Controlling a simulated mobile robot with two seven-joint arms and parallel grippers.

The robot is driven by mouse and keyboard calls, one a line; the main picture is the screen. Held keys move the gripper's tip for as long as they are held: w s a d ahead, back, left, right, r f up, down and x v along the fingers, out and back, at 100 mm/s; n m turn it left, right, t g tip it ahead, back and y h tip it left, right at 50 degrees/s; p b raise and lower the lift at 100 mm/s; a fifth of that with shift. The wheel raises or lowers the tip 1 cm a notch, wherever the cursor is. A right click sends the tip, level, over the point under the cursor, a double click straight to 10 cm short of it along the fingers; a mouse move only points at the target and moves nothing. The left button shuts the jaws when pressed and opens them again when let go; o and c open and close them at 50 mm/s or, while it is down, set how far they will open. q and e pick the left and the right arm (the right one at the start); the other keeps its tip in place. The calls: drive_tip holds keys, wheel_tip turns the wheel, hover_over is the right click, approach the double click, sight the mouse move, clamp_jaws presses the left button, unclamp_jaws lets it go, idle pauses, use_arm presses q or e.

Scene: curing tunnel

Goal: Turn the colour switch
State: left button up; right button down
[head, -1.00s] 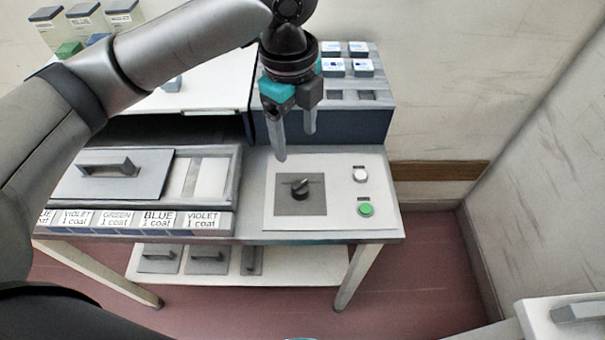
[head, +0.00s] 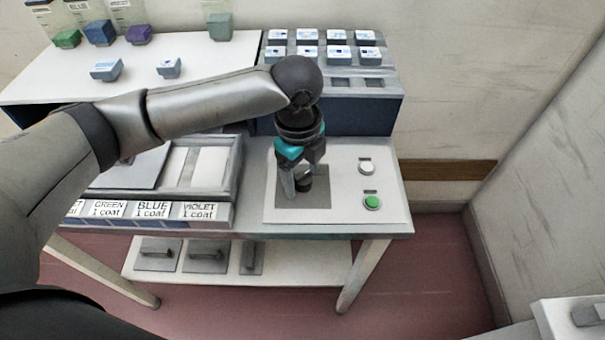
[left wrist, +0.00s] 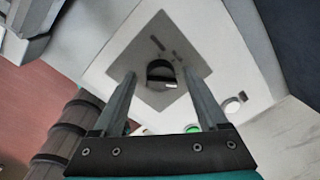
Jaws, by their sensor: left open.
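The colour switch is a dark round knob (head: 304,183) on a grey square plate (head: 318,203), set in a white panel (head: 345,212). In the left wrist view the knob (left wrist: 161,73) with its light grip bar shows between and just beyond the two fingers. My left gripper (head: 303,187) is open and points down over the plate, its fingers on either side of the knob. I cannot tell whether they touch it. It also shows in the left wrist view (left wrist: 161,85). My right gripper is not in view.
A white button (head: 366,168) and a green button (head: 372,202) are right of the plate. A rack (head: 345,85) with several labelled blocks stands behind. A tray (head: 235,165) with a lidded section lies left. A wall rises at the right.

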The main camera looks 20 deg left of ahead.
use_arm(q)
clamp_jaws()
idle(0.6)
